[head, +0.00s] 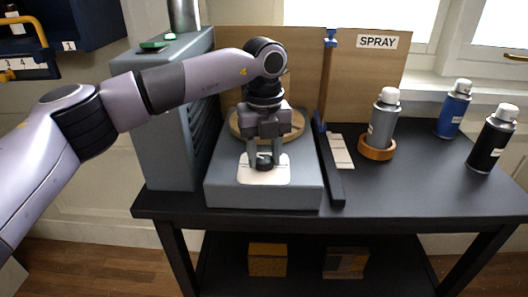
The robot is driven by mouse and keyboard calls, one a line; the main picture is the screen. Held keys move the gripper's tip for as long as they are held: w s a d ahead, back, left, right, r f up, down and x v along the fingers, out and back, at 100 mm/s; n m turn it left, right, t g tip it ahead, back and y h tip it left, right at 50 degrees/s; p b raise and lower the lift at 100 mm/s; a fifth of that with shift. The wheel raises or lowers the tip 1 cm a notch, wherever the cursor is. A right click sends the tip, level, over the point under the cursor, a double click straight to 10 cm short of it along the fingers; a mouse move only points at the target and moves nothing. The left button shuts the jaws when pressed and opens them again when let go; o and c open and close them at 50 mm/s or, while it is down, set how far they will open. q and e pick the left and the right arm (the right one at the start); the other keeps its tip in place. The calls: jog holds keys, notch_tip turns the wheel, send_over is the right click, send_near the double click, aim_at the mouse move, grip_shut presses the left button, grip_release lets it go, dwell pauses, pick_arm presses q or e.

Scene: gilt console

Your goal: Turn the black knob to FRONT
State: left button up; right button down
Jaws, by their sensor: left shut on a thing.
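The black knob (264,163) stands on a white plate (264,178) at the front of a grey-blue box on the dark table. My left gripper (264,160) reaches down from above and is shut on the knob, one finger on each side. Any markings on the plate are too small to read, so the knob's setting cannot be told. A round wooden disc (240,126) lies on the box behind the gripper, partly hidden by it. My right gripper is not in view.
A grey cabinet (165,125) stands left of the box. A grey spray can (383,120) stands in a wooden ring (377,149). Blue (454,110) and black (492,140) cans stand further right. The table's front right is clear.

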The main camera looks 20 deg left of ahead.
aim_at(264, 159)
pick_arm(q)
jog(key=n, duration=0.6)
jog(key=shift+r, duration=0.1)
dwell(0.6)
jog(key=o, duration=1.1)
jog(key=shift+c, duration=0.2)
notch_tip(264, 159, up, 7)
jog(key=shift+r, duration=0.1)
